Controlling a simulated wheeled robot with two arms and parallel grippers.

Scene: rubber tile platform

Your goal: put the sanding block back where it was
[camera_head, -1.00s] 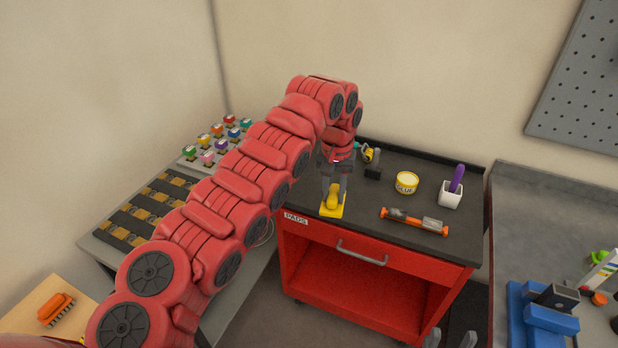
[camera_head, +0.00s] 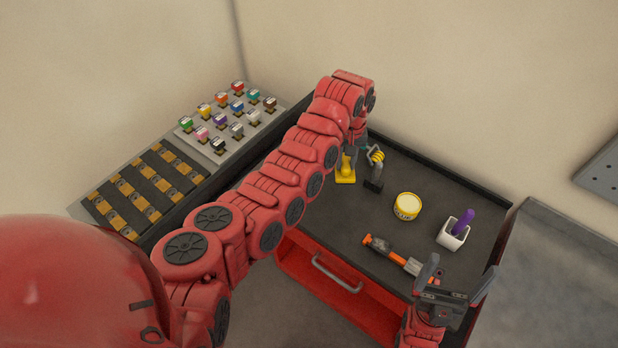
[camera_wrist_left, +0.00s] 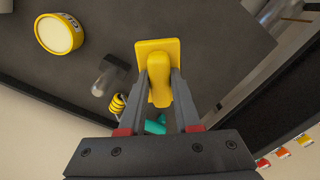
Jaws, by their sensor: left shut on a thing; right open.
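The sanding block is yellow with a rounded knob on a flat square base. It (camera_head: 346,176) is at the back left of the red cart's dark top in the head view. My left gripper (camera_head: 350,153) is shut on its knob. In the left wrist view the block (camera_wrist_left: 157,47) sits between my left gripper's fingers (camera_wrist_left: 160,88), its base pointing away from the wrist. I cannot tell whether the base touches the cart top (camera_head: 340,215). My right gripper (camera_head: 455,290) is open and empty over the cart's front right corner.
A yellow tin (camera_head: 407,206), a white cup (camera_head: 453,236) with a purple item and an orange-handled tool (camera_head: 396,256) stand or lie further right. The cart's left middle looks clear.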

